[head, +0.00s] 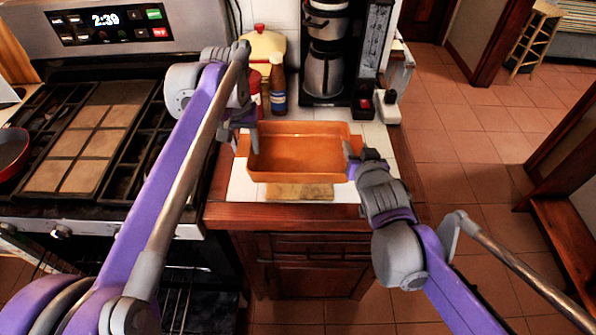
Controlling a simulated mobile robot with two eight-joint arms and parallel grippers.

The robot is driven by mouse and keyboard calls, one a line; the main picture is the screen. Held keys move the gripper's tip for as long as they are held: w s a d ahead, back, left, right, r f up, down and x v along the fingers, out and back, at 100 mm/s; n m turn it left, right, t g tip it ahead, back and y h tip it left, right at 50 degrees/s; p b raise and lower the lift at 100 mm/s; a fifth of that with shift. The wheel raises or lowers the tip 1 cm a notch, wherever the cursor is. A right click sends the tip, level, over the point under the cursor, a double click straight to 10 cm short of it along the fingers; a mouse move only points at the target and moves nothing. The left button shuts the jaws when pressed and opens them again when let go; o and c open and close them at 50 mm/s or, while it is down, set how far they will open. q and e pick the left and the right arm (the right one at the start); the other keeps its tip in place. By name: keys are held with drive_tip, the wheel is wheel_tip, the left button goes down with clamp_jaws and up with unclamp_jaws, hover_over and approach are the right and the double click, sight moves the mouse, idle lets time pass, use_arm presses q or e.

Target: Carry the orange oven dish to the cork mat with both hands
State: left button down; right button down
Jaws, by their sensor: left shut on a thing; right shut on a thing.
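The orange oven dish (300,150) is a rectangular, empty-looking dish over the white tiled counter, and it appears level. My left gripper (250,138) is shut on its left end. My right gripper (352,163) is shut on its right end. The cork mat (298,191) shows as a tan strip below the dish's front wall, near the counter's front edge; the dish hides the rest of it. I cannot tell whether the dish touches the mat or hangs just above it.
A coffee maker (326,55) stands behind the dish. A yellow container (263,45), a red bottle (254,92) and a brown bottle (278,88) stand at the back left. The stove (85,140) is left, with a red pan (10,150). Open floor lies right.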

use_arm(q)
drive_tip(key=shift+f, duration=0.3)
use_arm(e)
drive_tip(key=shift+a+f, duration=0.1)
drive_tip(key=shift+f, duration=0.1)
use_arm(q)
drive_tip(key=shift+w+r, duration=0.1)
drive_tip(key=shift+r, duration=0.05)
use_arm(e)
drive_tip(key=shift+w+r, duration=0.1)
drive_tip(key=shift+w, duration=0.05)
